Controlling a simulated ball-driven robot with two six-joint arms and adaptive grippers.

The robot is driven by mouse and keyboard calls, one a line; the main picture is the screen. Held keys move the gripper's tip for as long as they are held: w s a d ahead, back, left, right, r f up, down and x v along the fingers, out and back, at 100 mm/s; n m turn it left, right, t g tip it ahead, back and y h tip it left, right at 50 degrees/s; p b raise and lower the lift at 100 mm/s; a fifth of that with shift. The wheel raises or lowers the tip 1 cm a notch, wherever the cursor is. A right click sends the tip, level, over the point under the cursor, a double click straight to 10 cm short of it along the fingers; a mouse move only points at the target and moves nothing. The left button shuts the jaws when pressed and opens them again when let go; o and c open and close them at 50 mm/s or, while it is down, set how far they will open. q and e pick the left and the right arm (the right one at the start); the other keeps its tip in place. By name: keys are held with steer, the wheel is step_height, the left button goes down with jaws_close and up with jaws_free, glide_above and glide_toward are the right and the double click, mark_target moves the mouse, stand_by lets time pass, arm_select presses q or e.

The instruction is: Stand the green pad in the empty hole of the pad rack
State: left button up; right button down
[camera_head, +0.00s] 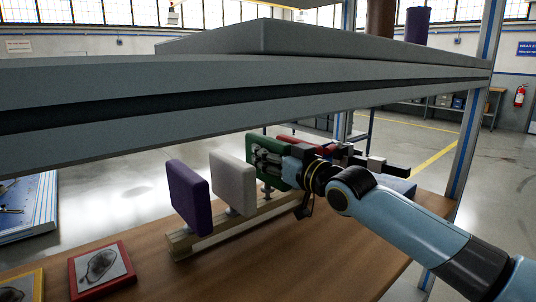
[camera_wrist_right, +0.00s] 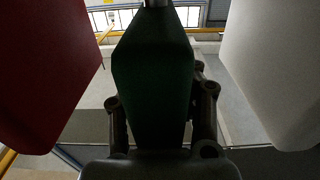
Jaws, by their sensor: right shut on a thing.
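The green pad (camera_head: 285,142) is upright between the white pad (camera_head: 233,184) and the red pad (camera_head: 312,144). My right gripper (camera_head: 268,160) is shut on the green pad, above the wooden pad rack (camera_head: 236,225). In the right wrist view the green pad (camera_wrist_right: 152,75) sits between the fingers (camera_wrist_right: 160,105), with the red pad (camera_wrist_right: 45,70) left and the white pad (camera_wrist_right: 275,70) right, both apart from it. A metal post shows at its far end. The purple pad (camera_head: 187,196) stands at the near end of the rack. I cannot tell whether the green pad's post is in a hole.
A large grey frame beam (camera_head: 250,100) crosses above the rack, over my right arm. Framed pictures (camera_head: 101,268) lie at the left of the wooden table (camera_head: 300,262). The table's front middle is clear. A blue-grey block (camera_head: 392,185) lies behind my right arm.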

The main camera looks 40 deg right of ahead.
steer(key=shift+f+b, duration=0.9)
steer(key=shift+f, duration=0.15)
steer(key=c, duration=0.9)
jaws_free()
steer(key=shift+s, duration=0.1)
steer(key=shift+s+d+f, duration=0.1)
steer(key=shift+s+d, duration=0.05)
steer(key=shift+s, duration=1.7)
steer(key=shift+s+d, duration=0.1)
steer(key=shift+s, duration=1.7)
